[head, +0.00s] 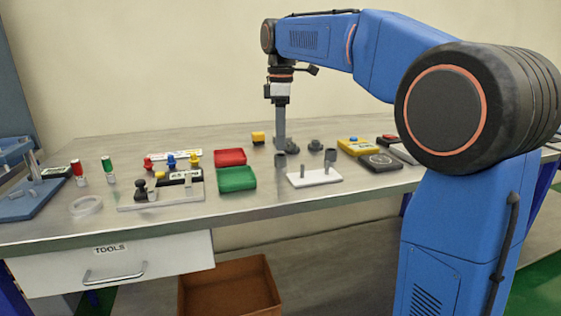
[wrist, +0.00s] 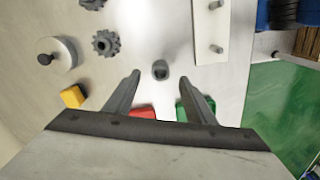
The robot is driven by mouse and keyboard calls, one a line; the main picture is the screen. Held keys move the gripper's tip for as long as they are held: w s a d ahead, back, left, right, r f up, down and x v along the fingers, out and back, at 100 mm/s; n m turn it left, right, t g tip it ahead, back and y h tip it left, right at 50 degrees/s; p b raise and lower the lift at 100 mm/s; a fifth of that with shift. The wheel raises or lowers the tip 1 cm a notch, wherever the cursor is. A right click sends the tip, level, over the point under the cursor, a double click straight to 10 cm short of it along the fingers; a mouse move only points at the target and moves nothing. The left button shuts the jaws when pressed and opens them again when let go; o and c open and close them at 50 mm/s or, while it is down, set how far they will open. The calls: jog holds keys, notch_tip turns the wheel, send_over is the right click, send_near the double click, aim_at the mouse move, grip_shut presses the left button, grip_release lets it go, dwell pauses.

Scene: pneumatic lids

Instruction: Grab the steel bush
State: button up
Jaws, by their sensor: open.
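The steel bush (head: 280,160) is a small grey hollow cylinder standing upright on the metal bench, left of the white peg plate. In the wrist view the bush (wrist: 160,70) lies in line with the gap between my fingertips, a little beyond them. My gripper (head: 280,146) points down over the bench in the head view, and in that view its fingers end just above and behind the bush. In the wrist view my gripper (wrist: 159,78) is open, with nothing between its fingers. How high the tips are above the bench is hard to tell.
A white plate with two pegs (wrist: 213,75) is close on the right in the wrist view. A grey gear (wrist: 105,42), a round knobbed part (wrist: 56,55) and a yellow block (wrist: 72,96) lie left. Red (head: 230,156) and green trays (head: 237,179) stand left of the bush.

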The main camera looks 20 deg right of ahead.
aim_at(281, 160)
jog(key=shift+a+f, duration=0.1)
jog(key=shift+f, duration=2.25)
jog(key=shift+c, duration=0.6)
jog(key=c, duration=1.1)
